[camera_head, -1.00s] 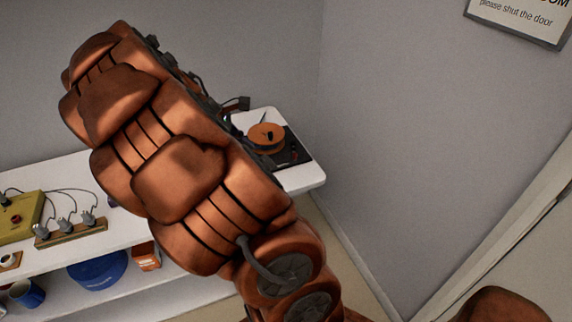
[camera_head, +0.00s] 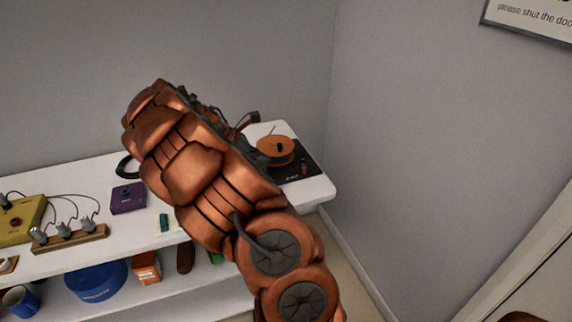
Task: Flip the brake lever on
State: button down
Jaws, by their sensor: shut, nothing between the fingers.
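A black record-player-like unit (camera_head: 303,165) with an orange-brown disc (camera_head: 275,150) stands at the right end of the white table. A thin dark rod rises beside the disc. I cannot make out which part is the brake lever. My copper arm covers the unit's left side. Dark parts of my gripper (camera_head: 250,119) seem to show past the arm's edge, just behind and left of the disc. The gripper appears shut and empty. The rest of it is hidden, and I cannot tell whether it touches anything.
A purple box (camera_head: 128,198), a small green piece (camera_head: 164,222) and a yellow-green box (camera_head: 22,219) with wired plugs (camera_head: 65,231) stand on the table (camera_head: 100,172). Walls close off the back and right.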

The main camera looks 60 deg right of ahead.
aim_at(303, 171)
jog(key=x, duration=0.9)
jog(key=shift+s+d+f, duration=0.1)
jog(key=shift+s+f, duration=0.05)
jog(key=shift+s, duration=0.05)
jog(key=shift+s+d+f+p, duration=0.1)
jog(key=shift+s+d+p, duration=0.4)
jog(key=shift+d, duration=0.4)
jog(key=shift+s+d, duration=0.55)
jog(key=shift+d, duration=0.35)
